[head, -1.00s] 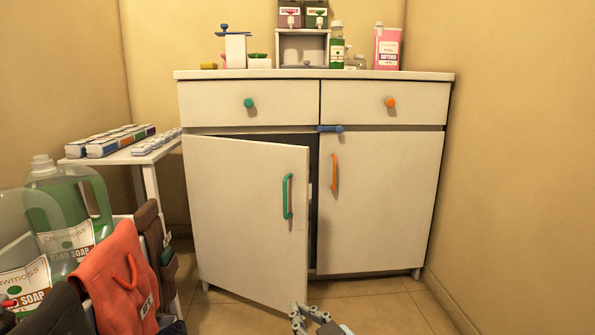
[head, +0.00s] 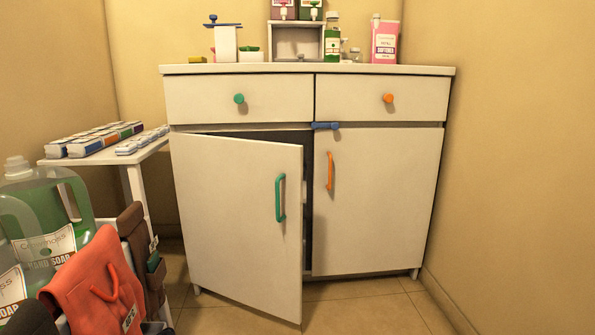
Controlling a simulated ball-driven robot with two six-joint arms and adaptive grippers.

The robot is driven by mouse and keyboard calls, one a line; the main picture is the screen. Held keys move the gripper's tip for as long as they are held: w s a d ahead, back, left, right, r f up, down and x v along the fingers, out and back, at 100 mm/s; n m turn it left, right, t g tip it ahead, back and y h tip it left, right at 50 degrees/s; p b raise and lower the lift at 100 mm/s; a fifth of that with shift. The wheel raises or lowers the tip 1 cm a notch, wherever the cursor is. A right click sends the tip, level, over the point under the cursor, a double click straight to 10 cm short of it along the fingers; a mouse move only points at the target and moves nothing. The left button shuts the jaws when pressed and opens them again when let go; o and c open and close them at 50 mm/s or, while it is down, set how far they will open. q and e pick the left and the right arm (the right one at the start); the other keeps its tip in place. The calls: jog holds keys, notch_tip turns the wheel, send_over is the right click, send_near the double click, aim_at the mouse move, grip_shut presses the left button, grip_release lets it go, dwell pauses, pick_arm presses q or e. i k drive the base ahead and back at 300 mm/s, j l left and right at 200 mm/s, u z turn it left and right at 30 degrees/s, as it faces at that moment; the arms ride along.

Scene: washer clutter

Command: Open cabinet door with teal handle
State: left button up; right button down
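The cabinet door with the teal handle (head: 232,215) stands partly open in the head view. It hangs from its left side, and its right edge is swung out towards me. The teal handle (head: 280,198) is upright near that free edge. A dark gap (head: 308,200) shows between this door and the closed right door (head: 385,200), which has an orange handle (head: 330,172). Most of the cabinet's inside is hidden behind the teal-handled door. Neither gripper is in view.
A blue latch-like piece (head: 325,126) sits above the gap. At the left are a white side table (head: 60,160) with boxes, green soap jugs (head: 45,225) and an orange bag (head: 95,290). Bottles stand on the cabinet top (head: 270,68). Floor (head: 360,310) shows clear in front at right.

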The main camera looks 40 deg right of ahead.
aim_at(240, 201)
jog(key=i+l+z, duration=0.15)
jog(key=i+l, duration=0.25)
jog(key=i+l+z, duration=0.15)
jog(key=i+l, duration=0.25)
jog(key=i+l+z, duration=0.15)
jog(key=i+l, duration=0.15)
jog(key=i, duration=0.25)
